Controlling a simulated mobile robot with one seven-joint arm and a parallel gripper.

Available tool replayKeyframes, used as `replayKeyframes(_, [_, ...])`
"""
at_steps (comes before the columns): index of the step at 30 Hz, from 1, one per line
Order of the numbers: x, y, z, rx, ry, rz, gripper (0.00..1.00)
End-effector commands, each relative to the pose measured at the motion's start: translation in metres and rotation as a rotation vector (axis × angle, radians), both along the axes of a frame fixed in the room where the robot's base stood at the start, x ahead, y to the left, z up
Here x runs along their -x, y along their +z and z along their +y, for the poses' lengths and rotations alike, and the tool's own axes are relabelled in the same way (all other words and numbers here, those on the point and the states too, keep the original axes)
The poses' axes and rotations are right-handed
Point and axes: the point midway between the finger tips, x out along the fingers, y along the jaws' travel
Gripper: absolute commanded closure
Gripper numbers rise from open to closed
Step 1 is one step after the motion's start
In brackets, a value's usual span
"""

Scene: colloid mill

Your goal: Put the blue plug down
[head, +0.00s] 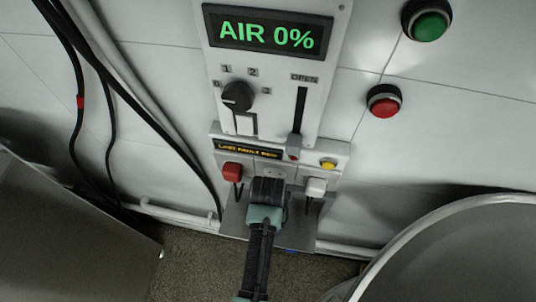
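My gripper (269,188) is in front of the middle of the lower socket panel (300,172), seen from behind. Its body hides its fingertips and whatever is between them, so I cannot tell whether it is open or shut. No blue plug shows clearly. A small blue patch (291,251) shows at the lower edge of the grey metal shelf (296,233), right of my arm; I cannot tell what it is. A red plug (232,171) sits at the panel's left and a white plug (317,187) at its right, each with a dark cord hanging down.
Above is a control panel with a display (268,35) reading "AIR 0%", a rotary knob (237,96) and a slider (294,144). Green (427,19) and red (384,101) buttons are on the right wall. Cables hang left. A rounded metal vessel (470,250) fills the lower right.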

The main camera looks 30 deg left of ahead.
Motion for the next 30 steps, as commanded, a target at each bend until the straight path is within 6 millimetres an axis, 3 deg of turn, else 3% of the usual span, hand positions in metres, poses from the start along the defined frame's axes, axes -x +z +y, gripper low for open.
replayKeyframes(10, [0.0,-0.01,0.0,0.0,0.0,-0.001,1.0])
replayKeyframes(11, [0.0,-0.01,0.0,0.0,0.0,-0.001,0.48])
replayKeyframes(15, [0.0,-0.009,0.0,0.0,0.0,0.0,0.24])
replayKeyframes(25, [0.0,-0.006,0.0,0.0,0.0,-0.001,0.24])
replayKeyframes(30, [-0.001,0.015,0.0,-0.001,0.0,-0.004,0.24])
